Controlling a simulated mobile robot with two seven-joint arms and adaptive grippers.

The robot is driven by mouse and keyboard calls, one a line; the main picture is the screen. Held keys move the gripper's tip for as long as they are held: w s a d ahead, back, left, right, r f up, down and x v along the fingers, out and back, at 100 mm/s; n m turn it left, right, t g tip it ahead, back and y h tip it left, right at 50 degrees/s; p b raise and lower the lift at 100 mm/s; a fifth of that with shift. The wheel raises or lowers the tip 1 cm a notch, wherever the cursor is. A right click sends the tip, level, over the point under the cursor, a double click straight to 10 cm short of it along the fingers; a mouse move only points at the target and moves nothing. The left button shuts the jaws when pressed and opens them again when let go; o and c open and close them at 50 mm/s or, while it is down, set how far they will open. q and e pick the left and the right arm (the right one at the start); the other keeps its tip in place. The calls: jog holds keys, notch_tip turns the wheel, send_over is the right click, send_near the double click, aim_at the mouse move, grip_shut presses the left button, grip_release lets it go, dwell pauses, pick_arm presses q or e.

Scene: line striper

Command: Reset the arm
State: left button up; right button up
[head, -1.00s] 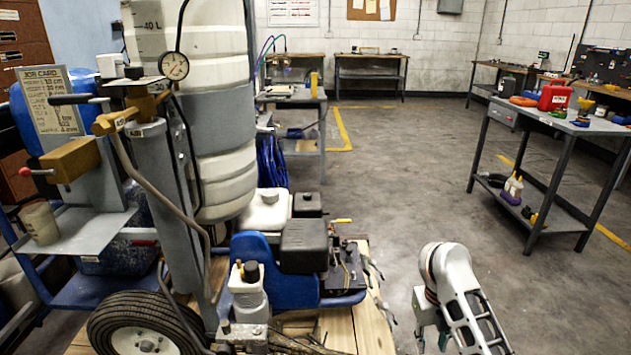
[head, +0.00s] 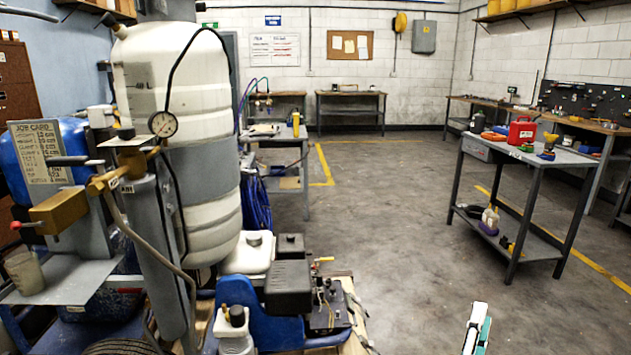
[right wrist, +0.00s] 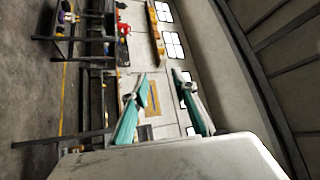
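My right gripper shows in the right wrist view (right wrist: 168,100) with its two green-edged fingers spread apart and nothing between them. In the head view only a small white and green part of the right gripper (head: 478,330) shows at the bottom edge, over bare floor right of the striper. The line striper (head: 265,310) stands at the left on a wooden pallet, with a white tank (head: 180,90), a pressure gauge (head: 163,124) and a black-capped engine. It is apart from the right gripper. My left gripper is not in view.
A grey cart (head: 530,161) with a red can (head: 521,130) and bottles stands at the right. Workbenches (head: 350,95) line the back wall. The concrete floor (head: 400,220) between striper and cart is clear. A job card (head: 40,150) stands at the left.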

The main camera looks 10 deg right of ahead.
jog(key=s+a+f+n+t+y+p, duration=0.1)
jog(key=s+a+f+n+y, duration=0.3)
jog(key=a+n+y, duration=0.55)
jog(key=s+a+f+n+t+y+p, duration=0.1)
jog(key=s+a+f+n+y, duration=0.1)
jog(key=a+f+n+y, duration=0.55)
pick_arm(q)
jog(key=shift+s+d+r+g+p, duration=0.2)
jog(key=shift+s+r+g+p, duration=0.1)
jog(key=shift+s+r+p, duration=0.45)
pick_arm(e)
jog(key=s+a+f+n+g, duration=0.2)
jog(key=s+f+n+g, duration=0.2)
jog(key=s+f, duration=0.3)
jog(key=s+a+f+n+g, duration=0.3)
jog(key=s+f+n, duration=0.2)
jog(key=s, duration=0.3)
jog(key=shift+f+n+g, duration=0.4)
jog(key=shift+f, duration=0.45)
